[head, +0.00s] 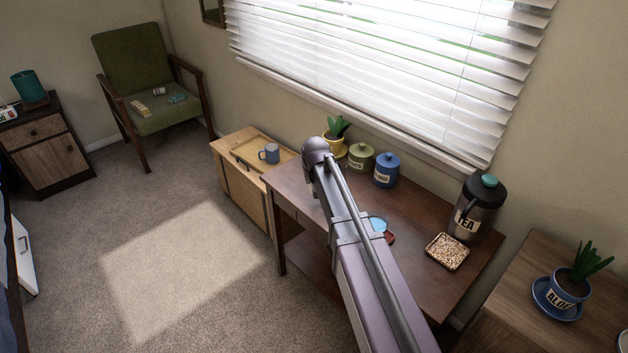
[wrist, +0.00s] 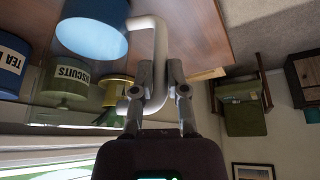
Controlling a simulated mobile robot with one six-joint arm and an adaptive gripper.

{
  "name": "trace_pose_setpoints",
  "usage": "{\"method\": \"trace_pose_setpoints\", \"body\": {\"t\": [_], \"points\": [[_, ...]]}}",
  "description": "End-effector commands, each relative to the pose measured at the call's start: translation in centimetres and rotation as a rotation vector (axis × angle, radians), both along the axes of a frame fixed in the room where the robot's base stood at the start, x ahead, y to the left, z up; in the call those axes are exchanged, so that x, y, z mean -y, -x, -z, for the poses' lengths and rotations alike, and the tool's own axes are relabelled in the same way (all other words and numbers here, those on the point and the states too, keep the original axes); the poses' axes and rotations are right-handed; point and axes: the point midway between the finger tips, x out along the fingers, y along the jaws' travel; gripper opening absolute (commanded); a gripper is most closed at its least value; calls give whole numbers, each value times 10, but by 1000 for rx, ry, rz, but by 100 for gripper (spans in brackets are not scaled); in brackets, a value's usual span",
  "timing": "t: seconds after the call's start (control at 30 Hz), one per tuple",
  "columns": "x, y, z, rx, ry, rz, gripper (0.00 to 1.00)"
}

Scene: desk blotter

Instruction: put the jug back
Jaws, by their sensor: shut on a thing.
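The jug (wrist: 90,32) is blue with a pale blue inside and a light grey handle (wrist: 158,45). It shows at the top of the wrist view. My gripper (wrist: 155,82) is shut on that handle. In the head view my own arm hides the gripper and most of the jug; a pale blue round part (head: 378,224), seemingly the jug, shows at the arm's right edge. A red-brown piece (head: 389,239) like a coaster lies beside it on the dark desk (head: 408,201). I cannot tell whether the jug touches the desk.
On the desk stand a blue canister (head: 386,172), a green canister (head: 360,157), a potted plant (head: 334,142), a dark TEA jar (head: 476,212) and a tray of grains (head: 447,252). A mug (head: 269,154) stands on the low wooden cabinet (head: 236,187). The window blinds (head: 390,60) are behind.

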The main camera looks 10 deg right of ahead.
Motion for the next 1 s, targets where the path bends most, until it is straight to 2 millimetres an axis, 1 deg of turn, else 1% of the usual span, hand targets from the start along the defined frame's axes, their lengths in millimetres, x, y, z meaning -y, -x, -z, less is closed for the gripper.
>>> {"method": "trace_pose_setpoints", "body": {"t": [0.07,0.1,0.17,0.2,0.23,0.67,0.87,1.0], "points": [[0,0,1,1,0,-1,0],[0,0,2,0,0,0,22],[0,0,1,0,0,0,40],[0,0,1,0,0,0,52],[0,0,1,0,0,0,53],[0,0,0,0,0,0,53],[0,3,-7,0,0,-1,53],[0,6,-16,0,0,-1,53]]}}
